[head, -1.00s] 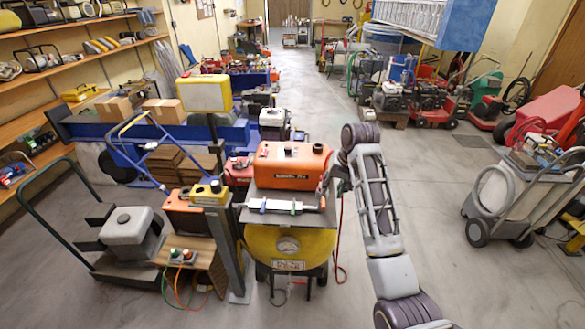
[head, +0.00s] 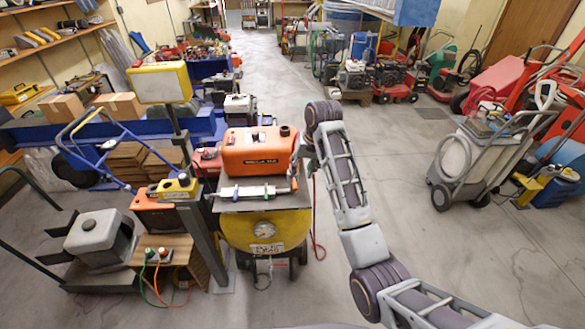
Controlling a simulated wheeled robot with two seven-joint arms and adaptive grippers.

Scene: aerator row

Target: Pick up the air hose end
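A thin red hose (head: 314,215) hangs down the right side of a yellow tank with a gauge (head: 264,229) and curls near the floor. I cannot tell which part is its end. A green hose (head: 148,280) and an orange hose (head: 166,296) hang from a small fitting box at lower left. My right arm comes in from the lower right and bends at the top beside the orange machine. My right gripper (head: 299,150) shows only as a small grey part there, mostly hidden, and its fingers are not clear. My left gripper is not in view.
An orange machine (head: 261,150) and a silver bar tool (head: 250,191) sit on top of the yellow tank. A grey engine cart (head: 98,236) stands at left, a wheeled grey tank (head: 466,157) at right. Open floor (head: 440,240) lies between them on the right.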

